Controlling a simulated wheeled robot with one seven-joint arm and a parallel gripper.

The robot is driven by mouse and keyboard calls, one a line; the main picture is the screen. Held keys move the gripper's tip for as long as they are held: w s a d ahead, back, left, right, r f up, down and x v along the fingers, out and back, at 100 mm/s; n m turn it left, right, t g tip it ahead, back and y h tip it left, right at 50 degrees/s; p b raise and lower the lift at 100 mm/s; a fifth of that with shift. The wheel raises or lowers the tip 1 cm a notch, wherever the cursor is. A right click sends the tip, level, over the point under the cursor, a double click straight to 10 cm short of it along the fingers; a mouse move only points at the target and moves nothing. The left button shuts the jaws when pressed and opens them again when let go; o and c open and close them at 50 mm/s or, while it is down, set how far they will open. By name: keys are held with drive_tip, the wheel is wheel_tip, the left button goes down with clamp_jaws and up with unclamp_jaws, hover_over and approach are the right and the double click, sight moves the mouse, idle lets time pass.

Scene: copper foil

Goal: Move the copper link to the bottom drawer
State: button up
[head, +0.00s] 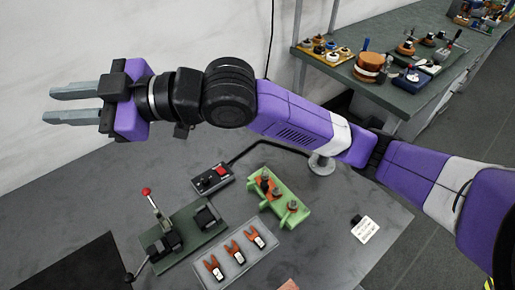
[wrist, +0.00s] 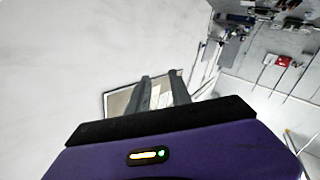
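My gripper (head: 74,104) is raised high at the upper left in the head view, above the grey bench. Its two grey fingers are apart with nothing between them; they also show apart in the wrist view (wrist: 160,93). I cannot tell which copper piece is the link.
A lever press with a red knob (head: 146,191) stands left of the tray. A box with a red switch (head: 212,178) and a white label card (head: 365,229) lie on the bench. A second bench (head: 408,101) at upper right holds several parts. The pale wall is close behind my gripper.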

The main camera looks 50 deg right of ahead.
drive_tip(key=d+f+n+g+h, duration=0.1)
drive_tip(key=d+f+g+h, duration=0.3)
drive_tip(key=f, duration=0.5)
drive_tip(key=g+h+p, duration=0.2)
drive_tip(key=g+h, duration=0.6)
drive_tip(key=g, duration=0.1)
hover_over(263, 184)
wheel_tip(263, 184, down, 18)
drive_tip(key=shift+r, duration=0.2)
drive_tip(key=shift+f+p, duration=0.3)
drive_tip(key=shift+f, duration=3.5)
